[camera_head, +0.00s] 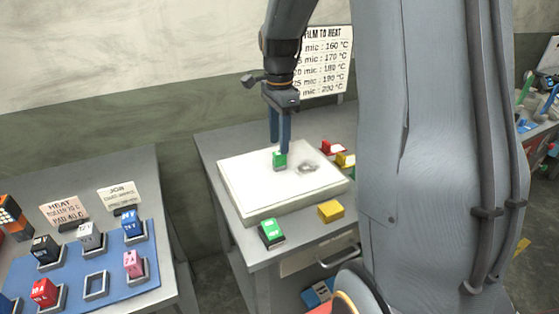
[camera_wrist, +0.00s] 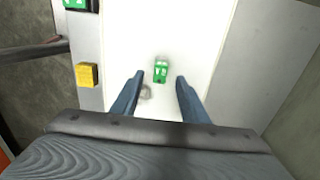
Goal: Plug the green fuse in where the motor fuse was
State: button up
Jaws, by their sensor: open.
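A green fuse (camera_head: 279,160) is on the white slab (camera_head: 240,193) on the right-hand table. In the wrist view this green fuse (camera_wrist: 161,71) lies ahead of and between my fingertips. My gripper (camera_head: 281,146) is open above the slab; its fingers also show in the wrist view (camera_wrist: 160,78), with nothing held between them. A second green fuse (camera_head: 271,233) sits on the table in front of the slab. On the blue panel (camera_head: 68,270) at left, an empty grey socket (camera_head: 95,286) stands among sockets holding black, white, blue, pink and red fuses. I cannot read the socket labels.
A yellow block (camera_head: 330,211) lies at the slab's front right. Red (camera_head: 332,147) and yellow (camera_head: 345,160) pieces lie at its right edge. Two label cards (camera_head: 63,210) stand behind the panel. A gap separates the two tables. A temperature sign (camera_head: 325,62) stands behind.

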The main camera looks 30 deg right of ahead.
aim_at(279, 156)
jog(key=shift+f+p, duration=1.2)
jog(key=shift+f, duration=1.9)
jog(key=shift+c, duration=0.2)
grip_shut()
